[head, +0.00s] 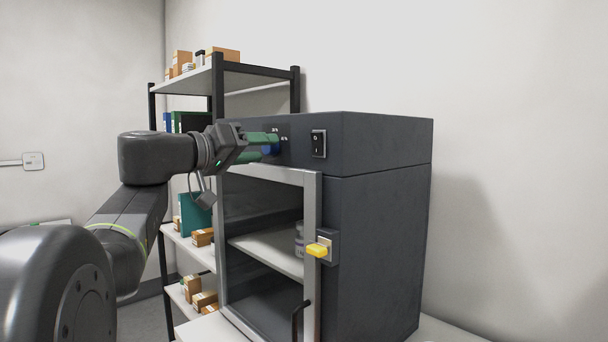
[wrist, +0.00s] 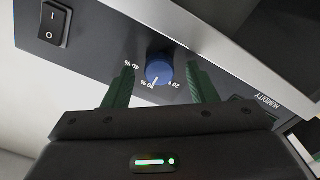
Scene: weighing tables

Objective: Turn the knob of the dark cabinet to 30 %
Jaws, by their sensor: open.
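The dark cabinet (head: 375,220) stands on a pale table, with a control panel along its top front. Its blue knob (head: 267,150) is partly hidden by my gripper in the head view. In the wrist view the knob (wrist: 159,70) shows a white pointer directed toward the middle printed mark, which looks like 30 %, with 20 and 40 % marks on either side. My gripper (head: 270,145) is at the panel; in the wrist view its green fingers (wrist: 160,84) are apart, one on each side of the knob, with visible gaps.
A black rocker switch (head: 318,144) sits right of the knob on the panel. The glass door (head: 312,200) below has a yellow latch piece (head: 317,250) and a dark handle (head: 297,320). A shelf rack (head: 215,100) with boxes stands behind, to the left.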

